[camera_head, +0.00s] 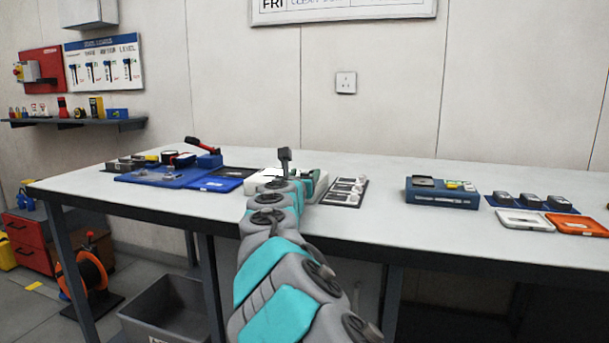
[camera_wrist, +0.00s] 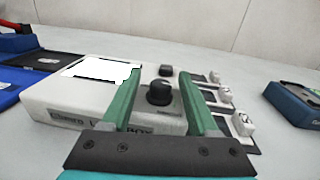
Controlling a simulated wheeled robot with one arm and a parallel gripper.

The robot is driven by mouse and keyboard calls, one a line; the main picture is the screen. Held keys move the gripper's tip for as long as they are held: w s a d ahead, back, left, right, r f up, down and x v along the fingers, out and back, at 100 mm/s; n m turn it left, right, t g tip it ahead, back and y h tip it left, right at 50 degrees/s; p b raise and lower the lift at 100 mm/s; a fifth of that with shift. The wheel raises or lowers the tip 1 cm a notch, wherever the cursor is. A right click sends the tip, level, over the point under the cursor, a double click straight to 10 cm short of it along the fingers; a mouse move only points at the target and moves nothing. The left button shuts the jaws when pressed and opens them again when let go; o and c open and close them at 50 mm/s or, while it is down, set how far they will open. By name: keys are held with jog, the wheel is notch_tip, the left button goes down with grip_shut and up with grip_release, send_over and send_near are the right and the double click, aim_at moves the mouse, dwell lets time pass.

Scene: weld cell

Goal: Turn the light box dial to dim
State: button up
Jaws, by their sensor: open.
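The light box (camera_wrist: 75,100) is a white box with a bright lit panel (camera_wrist: 98,69) on top, and it sits on the workbench. Its black dial (camera_wrist: 160,92) stands on the right part of the top. My gripper (camera_wrist: 160,88) is open, with its green fingers on either side of the dial in the wrist view. I cannot tell whether the fingers touch the dial. A smaller dark knob or button (camera_wrist: 166,70) shows behind the dial. In the head view the light box (camera_head: 256,183) is partly hidden by my arm.
A dark panel with white switches (camera_head: 344,191) lies close to the right of the light box. A blue mat (camera_head: 170,179) with tools lies to the left.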

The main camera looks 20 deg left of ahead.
jog(key=shift+c, duration=0.3)
grip_shut()
dwell(0.3)
